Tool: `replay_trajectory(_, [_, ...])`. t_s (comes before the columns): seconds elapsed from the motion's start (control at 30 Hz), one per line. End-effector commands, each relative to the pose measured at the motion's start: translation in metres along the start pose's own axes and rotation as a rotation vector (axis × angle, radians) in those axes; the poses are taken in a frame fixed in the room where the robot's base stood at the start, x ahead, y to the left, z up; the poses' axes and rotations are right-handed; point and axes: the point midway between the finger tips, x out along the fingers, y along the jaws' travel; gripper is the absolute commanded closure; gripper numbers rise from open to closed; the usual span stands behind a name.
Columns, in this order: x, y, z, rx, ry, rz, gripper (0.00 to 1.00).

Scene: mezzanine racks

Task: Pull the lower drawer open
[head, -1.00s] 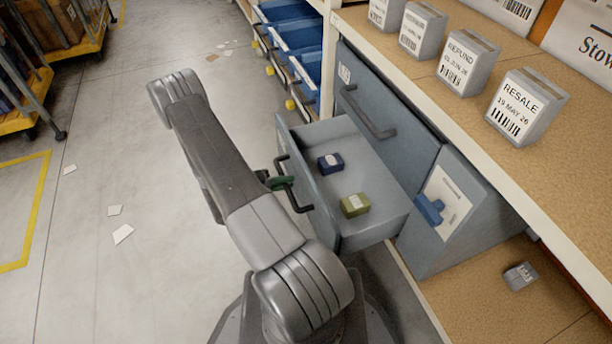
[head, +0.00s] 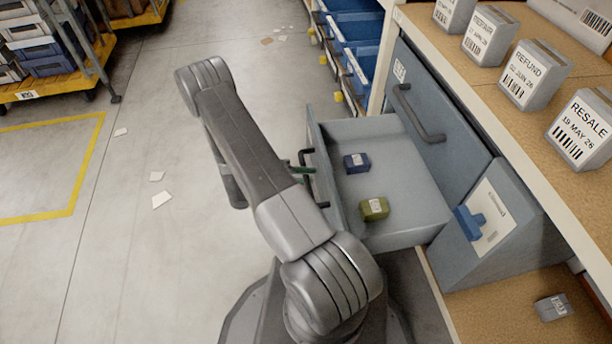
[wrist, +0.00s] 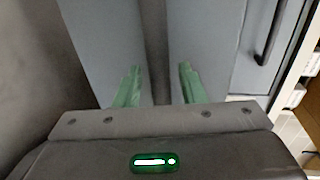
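The lower drawer (head: 395,235) of the grey-blue cabinet is out well beyond the cabinet face. It holds a dark blue box (head: 357,163) and an olive box (head: 374,209). Its dark bar handle (head: 308,187) is on the drawer front. My gripper (head: 303,170) is at this handle, its green fingers seen edge-on in the head view. In the wrist view the fingers (wrist: 160,82) stand a little apart, with a dark grey strip between them. The upper drawer's handle (head: 418,113) also shows in the wrist view (wrist: 272,32); that drawer is closed.
Labelled boxes (head: 533,75) stand on the shelf above. A panel with a blue part (head: 470,222) is right of the drawer. A small grey box (head: 553,307) lies on the lower shelf. Blue bins (head: 358,50) stand behind. The floor at left is open, with paper scraps (head: 161,199).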

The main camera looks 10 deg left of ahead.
Motion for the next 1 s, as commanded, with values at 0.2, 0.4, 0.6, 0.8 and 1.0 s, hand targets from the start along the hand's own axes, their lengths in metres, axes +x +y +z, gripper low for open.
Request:
replay_trajectory(0.2, [0.000,0.000,0.000,0.000,0.000,-0.001,0.62])
replay_trajectory(0.4, [-0.009,-0.001,0.001,0.000,-0.003,-0.001,0.62])
replay_trajectory(0.6, [-0.046,-0.002,0.001,0.001,-0.006,-0.001,0.62])
replay_trajectory(0.8, [-0.093,-0.001,0.000,0.001,-0.004,0.001,0.62])
replay_trajectory(1.0, [-0.125,-0.001,0.000,0.000,-0.002,0.000,0.62])
